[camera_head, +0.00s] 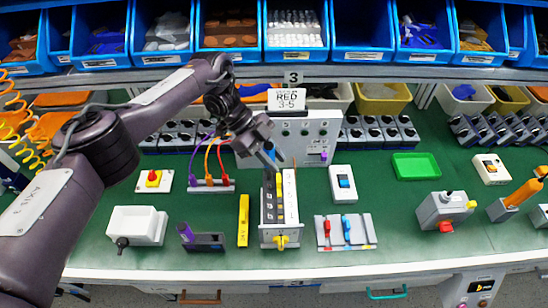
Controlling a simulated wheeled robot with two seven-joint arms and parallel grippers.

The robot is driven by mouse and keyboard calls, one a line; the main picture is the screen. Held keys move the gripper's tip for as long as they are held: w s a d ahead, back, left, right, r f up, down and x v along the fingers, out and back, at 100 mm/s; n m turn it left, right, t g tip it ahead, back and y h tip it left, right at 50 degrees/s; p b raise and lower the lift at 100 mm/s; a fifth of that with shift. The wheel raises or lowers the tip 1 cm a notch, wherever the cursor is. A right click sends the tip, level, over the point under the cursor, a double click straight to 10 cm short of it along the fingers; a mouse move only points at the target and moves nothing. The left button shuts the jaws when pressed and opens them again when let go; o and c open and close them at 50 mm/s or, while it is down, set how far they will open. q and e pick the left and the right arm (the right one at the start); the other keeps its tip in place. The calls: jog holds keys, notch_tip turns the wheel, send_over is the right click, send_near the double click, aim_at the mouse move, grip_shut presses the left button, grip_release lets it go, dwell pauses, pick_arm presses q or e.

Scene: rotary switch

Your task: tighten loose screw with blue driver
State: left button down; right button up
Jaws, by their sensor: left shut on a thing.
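My left gripper (270,153) comes in from the left, pointing down over the back end of a terminal block. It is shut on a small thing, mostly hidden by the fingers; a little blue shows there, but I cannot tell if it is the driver. The terminal block (292,205) is long, with a black row, a white strip and a yellow front piece. To its right, a grey rack (362,239) holds a red-handled piece (327,228) and a blue-handled piece (346,227). No loose screw can be made out at this size. My right gripper is not in view.
Wired plugs (211,185), a yellow bar (243,220) and a white switch (344,183) are close by.

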pick_arm(q)
jog(key=shift+a+f, duration=0.1)
jog(key=shift+f+m+b, duration=0.3)
jog(key=shift+b, duration=0.75)
jog(key=shift+r+p, duration=2.3)
jog(key=shift+r, duration=1.1)
